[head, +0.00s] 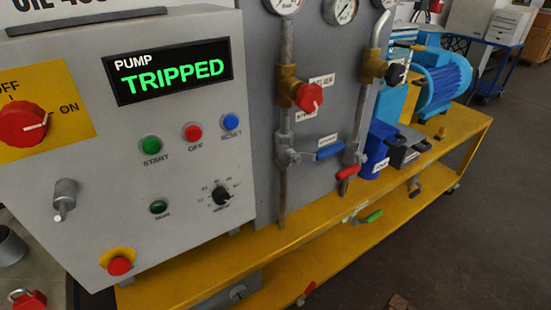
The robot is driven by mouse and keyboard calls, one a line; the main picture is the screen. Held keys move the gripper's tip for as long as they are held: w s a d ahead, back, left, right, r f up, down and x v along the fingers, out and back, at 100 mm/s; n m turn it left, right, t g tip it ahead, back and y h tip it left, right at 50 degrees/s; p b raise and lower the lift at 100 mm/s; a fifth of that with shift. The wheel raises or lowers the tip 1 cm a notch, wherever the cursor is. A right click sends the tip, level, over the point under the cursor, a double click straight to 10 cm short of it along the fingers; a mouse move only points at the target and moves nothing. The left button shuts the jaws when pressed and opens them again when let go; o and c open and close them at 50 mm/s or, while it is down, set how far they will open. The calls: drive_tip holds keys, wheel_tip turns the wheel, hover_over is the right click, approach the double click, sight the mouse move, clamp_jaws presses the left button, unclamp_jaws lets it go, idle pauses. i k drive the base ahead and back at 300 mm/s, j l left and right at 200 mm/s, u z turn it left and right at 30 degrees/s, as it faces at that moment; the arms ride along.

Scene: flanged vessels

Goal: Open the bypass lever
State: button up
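Several small valve levers show in the head view, and I cannot read which label says bypass. A blue lever (330,151) lies roughly level on the grey panel, under a small blurred white label (327,140). A red lever (348,172) is just below and right of it, at the foot of the right pipe. A green lever (374,216) is at the yellow bench's front edge. Another red lever (306,293) is lower down by the bottom shelf. My gripper is not in view.
A grey control box (120,190) stands close at left, its display (168,70) reading "PUMP TRIPPED". Red valve knob (309,97) and black knob (395,74) sit above the levers. A blue motor (440,82) is on the yellow bench (440,145).

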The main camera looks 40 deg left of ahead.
sight(332, 149)
drive_tip(key=u, duration=1.5)
